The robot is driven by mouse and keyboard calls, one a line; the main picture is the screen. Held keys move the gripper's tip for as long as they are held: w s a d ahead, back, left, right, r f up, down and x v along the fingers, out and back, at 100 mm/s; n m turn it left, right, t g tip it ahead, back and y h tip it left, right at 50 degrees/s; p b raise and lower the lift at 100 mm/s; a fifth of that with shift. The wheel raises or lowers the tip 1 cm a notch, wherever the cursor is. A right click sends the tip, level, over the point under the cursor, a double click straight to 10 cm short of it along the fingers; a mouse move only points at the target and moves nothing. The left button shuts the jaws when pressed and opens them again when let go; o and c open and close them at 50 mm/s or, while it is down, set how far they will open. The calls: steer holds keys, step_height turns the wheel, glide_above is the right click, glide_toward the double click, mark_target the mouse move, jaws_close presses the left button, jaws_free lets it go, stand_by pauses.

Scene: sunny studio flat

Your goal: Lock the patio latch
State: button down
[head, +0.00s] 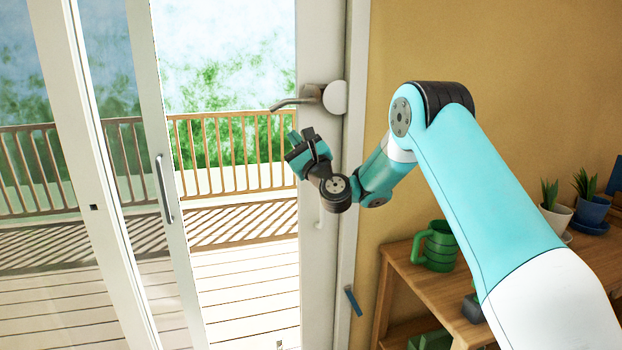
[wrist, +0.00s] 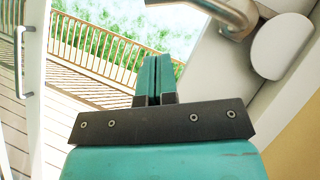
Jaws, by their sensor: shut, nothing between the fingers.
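The latch has a metal lever (head: 295,102) and a round white plate (head: 335,97) on the white door jamb (head: 322,60). The lever points left, roughly level, its end dipping slightly. In the wrist view the lever (wrist: 232,14) is cut by the top edge, with the white plate (wrist: 282,46) beside it. My gripper (head: 293,142) is shut and empty, just below the lever and apart from it in the head view. In the wrist view my gripper's fingertips (wrist: 155,60) are together, left of and below the lever.
The sliding glass door stands open at left, with its vertical handle (head: 164,188). Beyond are the deck and a wooden railing (head: 235,150). At right, a wooden shelf (head: 400,268) holds a green mug (head: 438,248) and potted plants (head: 556,215) near my arm.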

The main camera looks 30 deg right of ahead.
steer(key=b+v, duration=0.7)
steer(key=b, duration=0.1)
steer(key=shift+f, duration=0.15)
stand_by(0.3)
steer(key=s+a+r+n+g+y+p, duration=0.1)
steer(key=s+a+n+g+y+p, duration=0.3)
steer(key=s+a+n+g, duration=0.55)
steer(key=s+a+n+g+y+p, duration=0.2)
steer(key=s+a+n+g+y, duration=0.35)
steer(key=a+n, duration=0.75)
steer(key=s+d+f+n+g+h+p, duration=0.1)
steer(key=s+d+f+n+g+h, duration=0.1)
steer(key=s, duration=0.6)
steer(key=s+d+f+n+g+h+p, duration=0.1)
steer(key=s+f+n+g+h, duration=0.1)
steer(key=s+n, duration=0.3)
steer(key=s+d+f+n+g+h+p, duration=0.1)
steer(key=s+n+g+h, duration=0.3)
steer(key=s, duration=0.7)
steer(key=shift+d+f, duration=0.6)
steer(key=shift+d, duration=0.2)
